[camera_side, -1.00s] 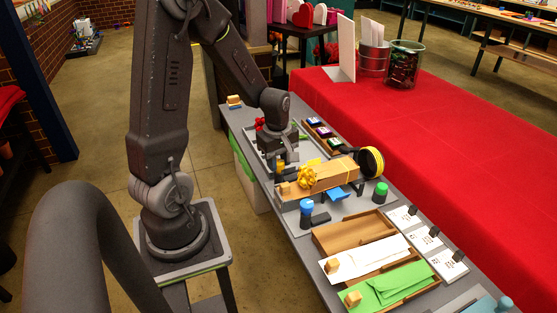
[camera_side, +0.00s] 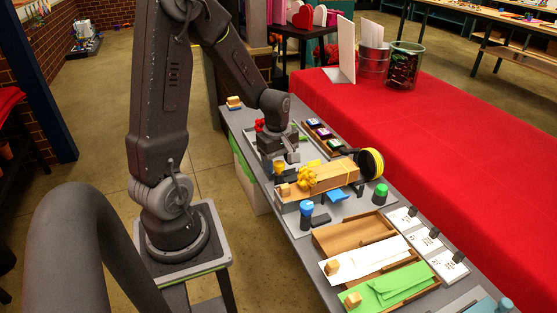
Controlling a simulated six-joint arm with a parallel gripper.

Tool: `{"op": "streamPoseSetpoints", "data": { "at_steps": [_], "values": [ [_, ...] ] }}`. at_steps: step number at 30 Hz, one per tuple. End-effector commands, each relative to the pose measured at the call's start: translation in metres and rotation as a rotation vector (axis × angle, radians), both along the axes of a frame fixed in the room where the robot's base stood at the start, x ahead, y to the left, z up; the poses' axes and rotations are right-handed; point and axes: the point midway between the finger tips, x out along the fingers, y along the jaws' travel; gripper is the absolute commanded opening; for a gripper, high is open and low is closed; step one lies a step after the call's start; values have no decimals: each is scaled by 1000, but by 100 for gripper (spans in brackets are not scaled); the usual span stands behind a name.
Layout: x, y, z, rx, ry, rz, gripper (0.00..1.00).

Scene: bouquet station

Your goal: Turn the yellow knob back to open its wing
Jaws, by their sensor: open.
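The yellow knob (camera_side: 279,166) stands at the near left end of the grey fixture, just left of the wooden box. My gripper (camera_side: 291,158) points down just right of and above it, apart from it as far as I can see. The gripper is open, with nothing visible between its fingers. I cannot make out the knob's wing clearly at this size.
A wooden box (camera_side: 331,176) with a yellow bow (camera_side: 307,177) lies beside the gripper. A blue knob (camera_side: 306,208), a green knob (camera_side: 380,191) and a red knob (camera_side: 260,124) stand around. A yellow ribbon spool (camera_side: 372,161) is behind the box.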

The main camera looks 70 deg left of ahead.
Motion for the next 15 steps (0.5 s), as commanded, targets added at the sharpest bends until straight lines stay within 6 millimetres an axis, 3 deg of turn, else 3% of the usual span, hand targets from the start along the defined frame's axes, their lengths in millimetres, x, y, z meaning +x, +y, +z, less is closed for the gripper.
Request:
{"op": "streamPoseSetpoints", "data": {
  "at_steps": [7,15],
  "values": [
    [0,0,20,3,-4,-1,59],
    [-2,0,80,5,-7,0,59]
  ]
}}
